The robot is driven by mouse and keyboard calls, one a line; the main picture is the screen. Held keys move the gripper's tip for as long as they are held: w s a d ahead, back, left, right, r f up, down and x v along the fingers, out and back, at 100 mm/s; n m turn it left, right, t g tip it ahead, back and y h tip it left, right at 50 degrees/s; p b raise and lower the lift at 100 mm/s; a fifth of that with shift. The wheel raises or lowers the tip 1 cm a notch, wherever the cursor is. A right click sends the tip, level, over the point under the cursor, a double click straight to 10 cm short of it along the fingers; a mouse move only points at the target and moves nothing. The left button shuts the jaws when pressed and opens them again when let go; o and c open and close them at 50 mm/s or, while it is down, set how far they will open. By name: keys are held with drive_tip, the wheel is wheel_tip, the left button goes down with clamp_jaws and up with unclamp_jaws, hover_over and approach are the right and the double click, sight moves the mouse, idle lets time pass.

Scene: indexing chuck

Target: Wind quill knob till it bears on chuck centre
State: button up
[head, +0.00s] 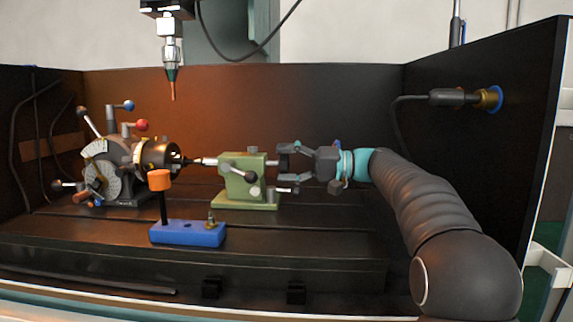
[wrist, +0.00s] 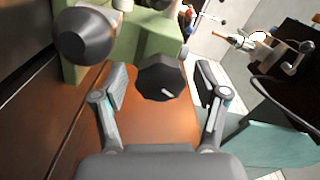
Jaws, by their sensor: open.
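The green tailstock (head: 246,186) stands mid-bed, with its quill (head: 206,162) pointing left toward the chuck (head: 156,156) of the indexing head. The quill tip is close to the dark chuck centre (head: 180,161); I cannot tell whether they touch. The black faceted quill knob (wrist: 162,78) is in the middle of the wrist view, at the tailstock's end. My gripper (head: 284,166) is at the right of the tailstock. Its two fingers stand apart on either side of the knob in the wrist view, with gaps showing. In the head view the fingers largely hide the knob.
A dark ball-ended lever (wrist: 86,36) sticks out of the tailstock near my left finger. A blue block (head: 188,233) with an orange-capped post (head: 160,180) stands in front. A spindle tool (head: 171,75) hangs above. A dark wall encloses the right side.

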drive_tip(key=d, duration=0.7)
drive_tip(key=shift+s+d, duration=0.15)
drive_tip(key=shift+d, duration=0.15)
